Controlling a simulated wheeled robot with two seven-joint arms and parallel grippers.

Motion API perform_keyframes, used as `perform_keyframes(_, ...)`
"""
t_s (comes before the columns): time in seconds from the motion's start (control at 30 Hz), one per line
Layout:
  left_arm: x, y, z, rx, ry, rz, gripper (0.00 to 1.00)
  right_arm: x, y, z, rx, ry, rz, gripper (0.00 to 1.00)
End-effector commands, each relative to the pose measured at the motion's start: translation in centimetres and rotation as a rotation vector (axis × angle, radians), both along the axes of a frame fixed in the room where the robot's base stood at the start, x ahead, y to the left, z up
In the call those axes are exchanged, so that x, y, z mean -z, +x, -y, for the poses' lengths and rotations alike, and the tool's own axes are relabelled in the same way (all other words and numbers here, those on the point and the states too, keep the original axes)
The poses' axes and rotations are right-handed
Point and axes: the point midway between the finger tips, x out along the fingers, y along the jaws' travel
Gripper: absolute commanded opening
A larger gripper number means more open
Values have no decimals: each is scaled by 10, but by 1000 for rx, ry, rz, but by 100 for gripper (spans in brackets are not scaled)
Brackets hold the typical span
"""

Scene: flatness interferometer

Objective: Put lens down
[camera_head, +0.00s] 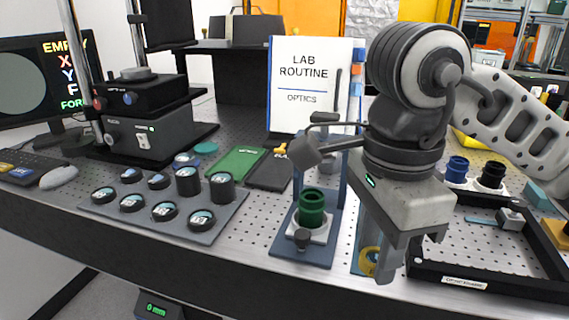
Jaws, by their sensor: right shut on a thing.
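My right gripper (398,262) reaches down from the right over the front of the bench. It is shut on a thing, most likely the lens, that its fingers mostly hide. A yellow ring (369,261) shows just left of the near fingertip, over a narrow blue plate (361,222). I cannot tell whether the ring is in the jaws or lies on the plate. A green cylindrical part (312,203) stands upright in a blue-based stand (300,253) left of the gripper. My left gripper is not in view.
A grey tray (237,210) with several round black-rimmed pieces lies at left. A black-framed tray (500,284) is right of my gripper. Blue (457,168) and black (491,176) cups stand behind it. A "LAB ROUTINE" binder (300,85) stands at the back.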

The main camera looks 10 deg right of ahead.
Motion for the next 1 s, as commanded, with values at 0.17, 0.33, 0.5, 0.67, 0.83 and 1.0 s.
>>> perform_keyframes(0.17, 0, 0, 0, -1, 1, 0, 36, 5, 4, -1, -82, 5, -5, 8)
perform_keyframes(0.33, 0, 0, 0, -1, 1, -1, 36, 21, 19, -2, -347, 19, -11, 8)
perform_keyframes(0.5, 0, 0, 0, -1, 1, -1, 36, 45, 38, -1, -703, 30, -8, 8)
perform_keyframes(0.67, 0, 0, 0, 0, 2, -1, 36, 69, 54, 3, -1045, 28, -2, 8)
perform_keyframes(0.83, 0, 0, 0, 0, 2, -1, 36, 92, 68, 9, -1358, 16, 0, 8)
perform_keyframes(1.0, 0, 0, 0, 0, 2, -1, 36, 106, 76, 13, -1554, 5, -1, 8)
